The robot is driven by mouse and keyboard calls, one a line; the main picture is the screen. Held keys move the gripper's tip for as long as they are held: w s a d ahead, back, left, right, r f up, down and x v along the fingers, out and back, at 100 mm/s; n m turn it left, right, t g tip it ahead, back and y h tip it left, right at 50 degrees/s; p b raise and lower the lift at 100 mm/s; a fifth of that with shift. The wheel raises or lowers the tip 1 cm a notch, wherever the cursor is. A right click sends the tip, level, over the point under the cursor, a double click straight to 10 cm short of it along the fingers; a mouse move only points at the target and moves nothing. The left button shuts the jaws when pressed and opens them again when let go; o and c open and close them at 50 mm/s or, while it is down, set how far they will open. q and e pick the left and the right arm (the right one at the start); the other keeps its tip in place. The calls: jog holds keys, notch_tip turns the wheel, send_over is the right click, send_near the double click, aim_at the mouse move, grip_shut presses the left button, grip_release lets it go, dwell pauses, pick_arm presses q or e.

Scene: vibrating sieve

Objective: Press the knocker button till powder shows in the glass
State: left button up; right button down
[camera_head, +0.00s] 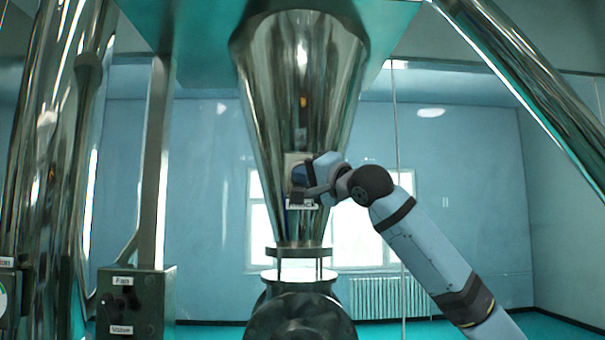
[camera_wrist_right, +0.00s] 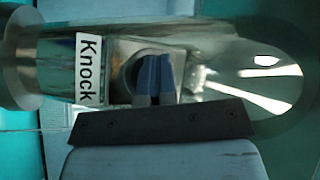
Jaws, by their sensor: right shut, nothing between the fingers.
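The shiny metal hopper cone (camera_head: 290,110) hangs in the middle of the head view. On its lower front is the knocker box with a white label (camera_head: 302,206), which reads "Knock" in the right wrist view (camera_wrist_right: 89,68). The box's grey plate (camera_wrist_right: 122,47) carries a dark round button (camera_wrist_right: 130,74), partly hidden by the fingers. My right gripper (camera_head: 299,175) is shut and empty, its blue fingertips (camera_wrist_right: 155,75) in front of the button; I cannot tell whether they touch it. The glass (camera_head: 290,263) below the cone looks clear and pale. My left gripper is not in view.
Thick metal pipes (camera_head: 60,130) rise on the left, and a slanted one (camera_head: 530,85) crosses upper right. A radiator (camera_head: 385,297) is behind.

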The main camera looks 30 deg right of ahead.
jog(key=shift+s+a+f+b, duration=0.2)
jog(key=shift+s+a+b, duration=0.3)
jog(key=shift+s, duration=0.3)
jog(key=shift+s+a, duration=0.1)
jog(key=shift+s, duration=0.05)
jog(key=shift+s+a+b, duration=0.2)
jog(key=shift+s+a, duration=0.2)
jog(key=shift+s, duration=0.3)
jog(key=shift+s+a+b, duration=0.2)
jog(key=shift+s+a, duration=0.25)
jog(key=shift+s, duration=0.2)
jog(key=shift+s+a+b, duration=0.2)
jog(key=shift+s+a, duration=0.2)
jog(key=shift+s, duration=0.3)
